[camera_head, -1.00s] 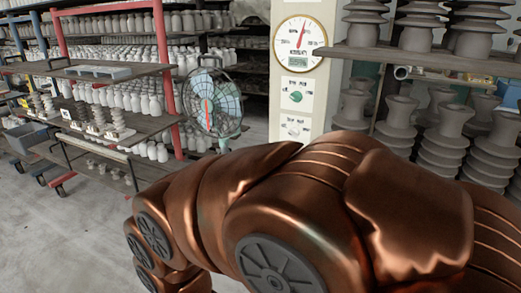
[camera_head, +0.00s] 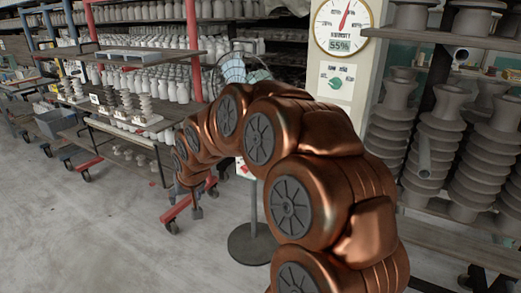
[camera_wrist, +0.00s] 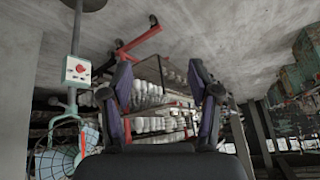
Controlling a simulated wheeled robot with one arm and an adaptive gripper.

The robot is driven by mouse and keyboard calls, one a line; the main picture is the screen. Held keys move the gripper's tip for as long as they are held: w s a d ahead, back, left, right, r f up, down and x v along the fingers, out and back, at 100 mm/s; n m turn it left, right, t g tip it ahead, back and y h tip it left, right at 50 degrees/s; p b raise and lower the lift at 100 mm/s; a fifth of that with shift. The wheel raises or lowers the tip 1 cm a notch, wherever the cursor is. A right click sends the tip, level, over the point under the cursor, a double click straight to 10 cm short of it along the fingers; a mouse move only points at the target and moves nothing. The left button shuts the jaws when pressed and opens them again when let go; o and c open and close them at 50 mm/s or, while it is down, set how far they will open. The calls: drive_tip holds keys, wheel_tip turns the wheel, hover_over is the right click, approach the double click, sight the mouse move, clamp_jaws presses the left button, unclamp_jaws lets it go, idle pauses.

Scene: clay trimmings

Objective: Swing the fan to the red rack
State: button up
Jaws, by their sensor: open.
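The fan (camera_head: 232,70) stands behind my arm in the head view; only the upper part of its round cage shows, and my arm hides most of the rest. Its round grey base (camera_head: 250,243) rests on the floor. The wrist view is upside down; there the fan cage (camera_wrist: 58,160) is at lower left, with a pole and a control box with a red button (camera_wrist: 77,70). The red rack (camera_head: 192,45) with grey bottles stands behind and left of the fan. My gripper (camera_wrist: 160,76) is open and empty, its fingers pointing toward the rack, with the fan beside it, apart.
A white post with a humidity dial (camera_head: 341,25) stands right of the fan. Shelves of grey ribbed insulators (camera_head: 425,150) fill the right. A low cart (camera_head: 125,135) stands at left. The grey floor (camera_head: 110,235) at front left is clear.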

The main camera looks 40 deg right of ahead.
drive_tip(key=w+d+f+m+t+h+b, duration=0.2)
drive_tip(key=w+d+t, duration=0.1)
drive_tip(key=w+d, duration=0.7)
drive_tip(key=w+d+f+m+t+h+b, duration=0.1)
drive_tip(key=w+d+f+m+t+b, duration=0.15)
drive_tip(key=w+d, duration=0.75)
drive_tip(key=s+d+f+m+t+h+b, duration=0.1)
drive_tip(key=d+f+h, duration=0.1)
drive_tip(key=d, duration=0.7)
drive_tip(key=s+d+f+t+h+b, duration=0.1)
drive_tip(key=d+f+t, duration=0.15)
drive_tip(key=d, duration=0.65)
drive_tip(key=s+d+f+m+t+h+b, duration=0.1)
drive_tip(key=s+d+f+h, duration=0.1)
drive_tip(key=d, duration=0.6)
drive_tip(key=x, duration=0.3)
drive_tip(key=p+x, duration=0.1)
drive_tip(key=x, duration=0.2)
drive_tip(key=shift+w+d+f, duration=0.1)
drive_tip(key=shift+d+f, duration=0.15)
drive_tip(key=shift+d, duration=0.2)
drive_tip(key=shift+x, duration=0.8)
drive_tip(key=shift+w+a, duration=0.1)
drive_tip(key=shift+a, duration=0.05)
